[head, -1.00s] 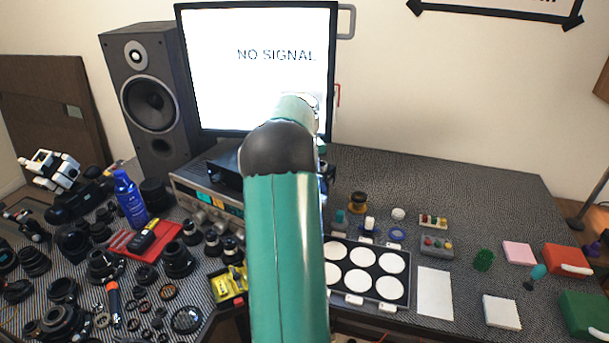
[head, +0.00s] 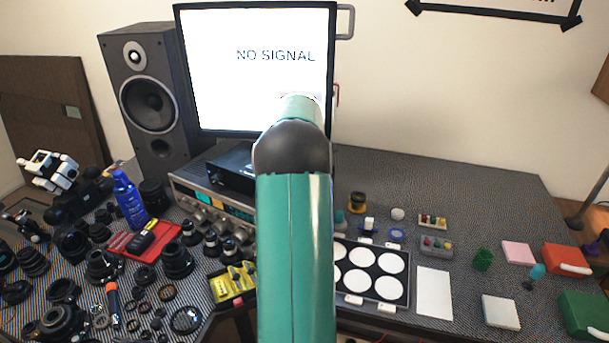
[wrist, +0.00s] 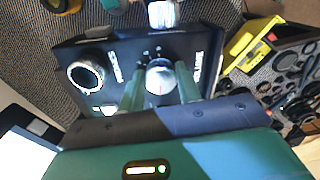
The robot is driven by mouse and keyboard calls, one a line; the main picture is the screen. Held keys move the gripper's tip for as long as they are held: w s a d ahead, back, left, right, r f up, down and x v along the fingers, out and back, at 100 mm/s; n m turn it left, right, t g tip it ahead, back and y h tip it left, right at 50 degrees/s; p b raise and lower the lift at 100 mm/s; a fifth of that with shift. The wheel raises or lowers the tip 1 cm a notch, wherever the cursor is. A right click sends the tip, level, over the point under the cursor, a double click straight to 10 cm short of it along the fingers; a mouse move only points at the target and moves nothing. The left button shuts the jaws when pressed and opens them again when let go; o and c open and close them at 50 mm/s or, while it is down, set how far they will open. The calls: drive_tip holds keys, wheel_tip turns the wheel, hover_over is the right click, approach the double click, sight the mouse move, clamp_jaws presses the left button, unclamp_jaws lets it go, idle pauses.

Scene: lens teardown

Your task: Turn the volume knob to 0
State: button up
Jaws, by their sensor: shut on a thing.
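In the wrist view, a silver round knob (wrist: 160,80) stands on the front of a dark box (wrist: 125,50). Lettering that looks like "VOLUME" runs up the panel to its right. My gripper (wrist: 160,91) has its two green fingers on either side of this knob, shut on it. Small white marks show above the knob; its exact pointer setting is too small to read. A second, larger dark knob with a silver rim (wrist: 87,73) is on the left of the panel. In the head view, my arm hides the gripper and the knob.
A monitor (head: 255,70) reads "NO SIGNAL", with a speaker (head: 150,100) at its left. A yellow tray (head: 222,297) and several lens parts crowd the left. A black tray with white discs (head: 379,258) lies right of my arm. The back right desk is clear.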

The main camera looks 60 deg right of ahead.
drive_tip(key=shift+n, duration=0.6)
drive_tip(key=o, duration=1)
drive_tip(key=shift+r, duration=0.15)
wheel_tip(320, 180, up, 14)
drive_tip(key=shift+f, duration=0.2)
drive_tip(key=shift+w, duration=0.1)
